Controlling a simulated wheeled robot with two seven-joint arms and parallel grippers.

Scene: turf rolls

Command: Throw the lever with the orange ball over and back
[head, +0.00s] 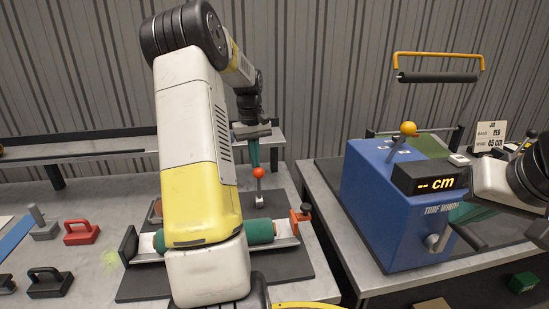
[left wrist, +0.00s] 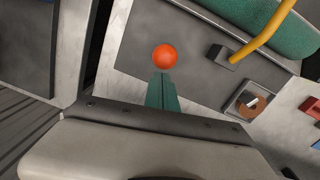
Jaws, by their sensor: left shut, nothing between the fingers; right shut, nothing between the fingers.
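A lever with a yellow-orange ball (head: 408,129) stands on top of the blue turf winder (head: 385,205), leaning up to the right. A second lever with a red-orange ball (head: 259,172) stands on the left bench; its ball also shows in the left wrist view (left wrist: 164,57). My left gripper (head: 254,160) is shut and empty, its green fingers pointing down close above the red-orange ball. In the left wrist view the fingertips (left wrist: 160,80) appear just below that ball; contact cannot be told.
A green turf roll (head: 260,232) lies in a cradle on the left bench, partly behind my left arm. Red (head: 81,231) and black (head: 49,283) handled blocks stand at left. The winder's display (head: 430,181) reads "-- cm". A gap separates the benches.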

